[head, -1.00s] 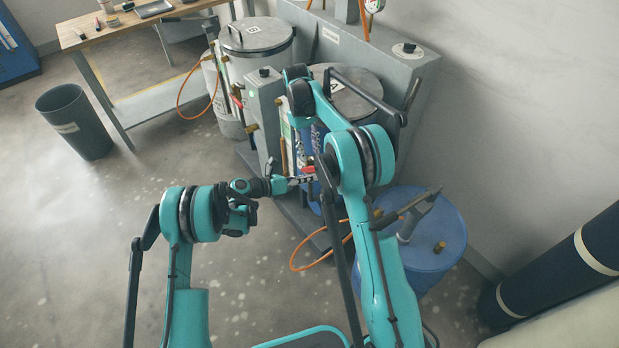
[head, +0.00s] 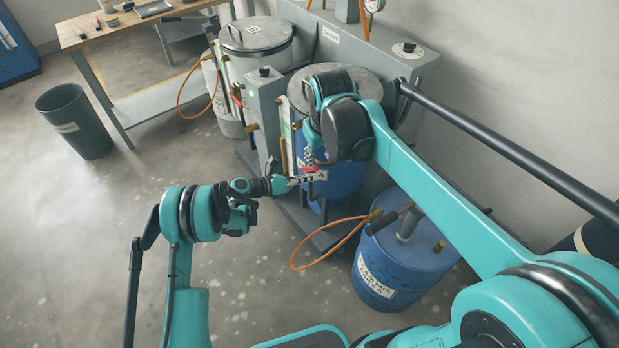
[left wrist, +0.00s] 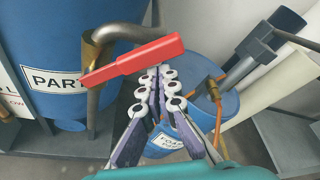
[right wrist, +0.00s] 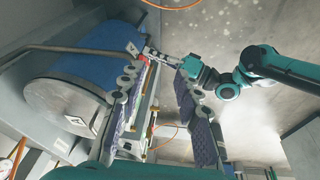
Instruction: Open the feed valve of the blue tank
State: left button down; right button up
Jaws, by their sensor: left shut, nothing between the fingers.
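The blue tank (head: 345,178) stands in the grey rack, part of it hidden by my right arm; it also shows in the left wrist view (left wrist: 60,45). Its red valve handle (left wrist: 135,61) sits on a brass valve body (left wrist: 95,52) and lies slanted across the vertical grey pipe. My left gripper (left wrist: 160,72) is shut and empty, its tips close beside the handle; I cannot tell whether they touch. In the head view the left gripper (head: 303,180) is at the tank's front. My right gripper (right wrist: 160,70) is open and empty, above and close to the tank's front.
A blue drum (head: 405,262) with an orange hose (head: 325,240) stands on the floor at the right. A grey lidded tank (head: 258,50) and a grey post (head: 266,115) stand left of the blue tank. A workbench (head: 135,30) and bin (head: 75,120) are farther left. Front-left floor is clear.

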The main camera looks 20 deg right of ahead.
aim_at(305, 168)
pick_arm(q)
jog(key=shift+r, duration=0.1)
pick_arm(e)
jog(key=s+f+m+t, duration=0.1)
jog(key=s+f+t, duration=0.1)
jog(key=s, duration=0.5)
jog(key=s+a+f+t, duration=0.1)
jog(key=s+f+t, duration=0.1)
jog(key=s, duration=0.5)
jog(key=shift+s+a+f+m, duration=0.15)
jog(key=shift+s+f+m, duration=0.05)
jog(key=shift+f+m, duration=0.2)
